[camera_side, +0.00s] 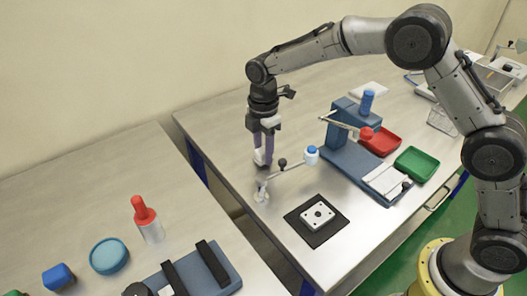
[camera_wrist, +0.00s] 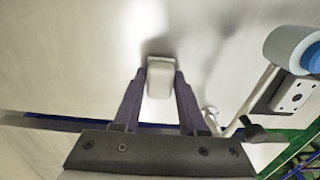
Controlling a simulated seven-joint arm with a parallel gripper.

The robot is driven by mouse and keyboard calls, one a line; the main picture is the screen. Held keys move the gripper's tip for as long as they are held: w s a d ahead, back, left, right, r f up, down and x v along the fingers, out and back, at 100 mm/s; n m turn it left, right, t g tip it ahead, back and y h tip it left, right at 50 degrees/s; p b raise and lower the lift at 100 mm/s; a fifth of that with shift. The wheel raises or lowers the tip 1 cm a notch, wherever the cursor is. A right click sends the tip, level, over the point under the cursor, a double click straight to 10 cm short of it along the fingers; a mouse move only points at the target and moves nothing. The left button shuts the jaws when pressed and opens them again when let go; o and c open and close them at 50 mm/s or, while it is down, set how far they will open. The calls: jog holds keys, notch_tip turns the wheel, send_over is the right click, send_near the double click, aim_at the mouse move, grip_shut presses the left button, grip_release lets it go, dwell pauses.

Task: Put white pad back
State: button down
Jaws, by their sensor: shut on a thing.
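My gripper (camera_side: 263,152) points down over the left part of the right-hand table, its purple fingers closed on a small white pad (camera_side: 260,158). In the wrist view the pad (camera_wrist: 160,80) is a rounded white block between the two fingertips (camera_wrist: 160,88). The pad is near the table surface; I cannot tell whether it touches it. A stand with a metal arm (camera_side: 285,171) and a blue-capped white cylinder (camera_side: 312,155) is just to the right and below the gripper.
A holed white plate (camera_side: 318,214) lies on a black mat (camera_side: 331,238). A blue press-like fixture (camera_side: 349,163), red tray (camera_side: 383,143) and green tray (camera_side: 416,164) stand farther right. A gap separates the tables.

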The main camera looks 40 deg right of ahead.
jog(key=shift+f, duration=0.3)
jog(key=shift+f, duration=0.15)
jog(key=shift+c, duration=2.3)
grip_release()
notch_tip(320, 180, up, 12)
jog(key=shift+r, duration=0.2)
